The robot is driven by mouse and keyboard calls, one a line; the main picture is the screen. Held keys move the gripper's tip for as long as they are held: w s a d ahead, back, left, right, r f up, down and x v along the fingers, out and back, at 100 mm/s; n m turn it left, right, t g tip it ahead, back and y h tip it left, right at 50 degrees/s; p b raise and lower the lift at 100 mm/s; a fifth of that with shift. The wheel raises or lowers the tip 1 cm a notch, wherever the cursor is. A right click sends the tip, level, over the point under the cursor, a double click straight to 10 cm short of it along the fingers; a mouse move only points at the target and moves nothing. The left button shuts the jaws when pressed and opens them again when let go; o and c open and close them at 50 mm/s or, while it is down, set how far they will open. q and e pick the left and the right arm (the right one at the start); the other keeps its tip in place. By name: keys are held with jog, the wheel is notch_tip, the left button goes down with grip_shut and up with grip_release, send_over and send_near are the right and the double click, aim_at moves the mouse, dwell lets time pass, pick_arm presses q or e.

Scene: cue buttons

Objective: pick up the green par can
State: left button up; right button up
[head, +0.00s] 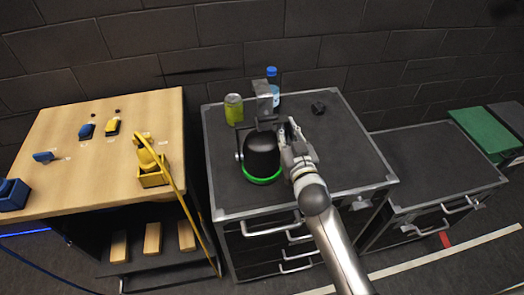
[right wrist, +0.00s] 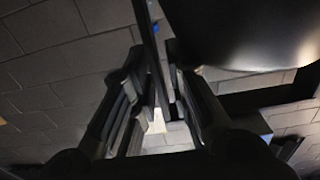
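The green par can (head: 262,158) is a black rounded stage light with a bright green ring at its base. It stands on the dark top of the middle cabinet, its bracket rising beside and above it. My right gripper (head: 284,130) is at the can's upper right side, close to the bracket. In the right wrist view, the two fingers (right wrist: 157,60) are on either side of a thin dark bar, with the can's dark body (right wrist: 250,30) at upper right. Whether they press on the bar is unclear. My left gripper is not in view.
A green-yellow can (head: 233,109) and a blue-capped bottle (head: 272,88) stand behind the par can. A small black object (head: 318,107) lies to the right. A wooden table (head: 80,185) with blue and yellow items is at left. The lower right cabinet top (head: 430,165) is clear.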

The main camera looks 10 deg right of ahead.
jog(key=shift+w, duration=0.15)
jog(key=shift+c, duration=0.5)
grip_shut()
jog(key=shift+r, duration=0.25)
